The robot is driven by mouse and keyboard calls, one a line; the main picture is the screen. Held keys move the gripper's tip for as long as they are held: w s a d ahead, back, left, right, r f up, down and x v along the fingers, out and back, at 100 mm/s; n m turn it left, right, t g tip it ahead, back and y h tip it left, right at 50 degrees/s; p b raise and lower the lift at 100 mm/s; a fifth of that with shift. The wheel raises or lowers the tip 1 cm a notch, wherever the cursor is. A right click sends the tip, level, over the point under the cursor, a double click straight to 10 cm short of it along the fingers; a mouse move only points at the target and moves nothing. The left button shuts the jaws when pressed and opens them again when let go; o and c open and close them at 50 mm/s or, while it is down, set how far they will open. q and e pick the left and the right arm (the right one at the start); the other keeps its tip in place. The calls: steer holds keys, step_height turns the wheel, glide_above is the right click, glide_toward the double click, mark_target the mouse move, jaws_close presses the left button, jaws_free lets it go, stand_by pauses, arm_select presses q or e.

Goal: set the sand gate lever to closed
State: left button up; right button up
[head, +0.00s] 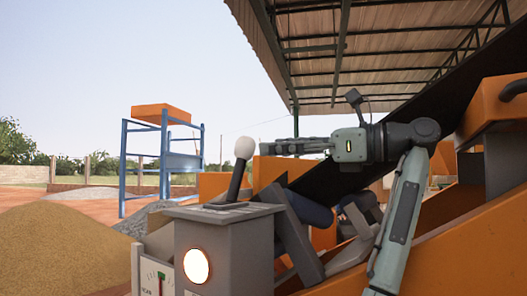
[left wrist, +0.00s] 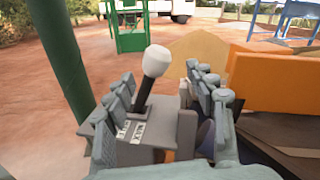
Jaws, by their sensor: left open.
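The sand gate lever (head: 236,178) is a dark stick with a white knob, standing tilted on top of a grey control box (head: 222,243). In the left wrist view the lever (left wrist: 154,67) rises between the two spread fingers, with gaps on both sides. My left gripper (head: 270,147) is open, level with the knob and just right of it in the head view. The same gripper (left wrist: 160,77) shows its fingers in the left wrist view. Two small white label plates (left wrist: 130,130) lie by the lever's foot; I cannot read them. My right gripper is not in view.
A round lit lamp (head: 197,266) is on the box's front, with a white gauge (head: 158,278) with a green mark beside it. Orange machine panels (head: 470,235) and a dark sloping belt (head: 440,98) stand at the right. A sand heap (head: 65,250) lies left.

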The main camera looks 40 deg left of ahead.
mark_target(244, 147)
arm_select(q)
steer(key=x, duration=0.7)
steer(key=shift+s+d+p, duration=0.1)
steer(key=shift+s+p, duration=0.2)
steer(key=shift+p, duration=0.05)
steer(key=shift+s+a, duration=0.1)
steer(key=shift+a, duration=0.3)
steer(key=c, duration=1.3)
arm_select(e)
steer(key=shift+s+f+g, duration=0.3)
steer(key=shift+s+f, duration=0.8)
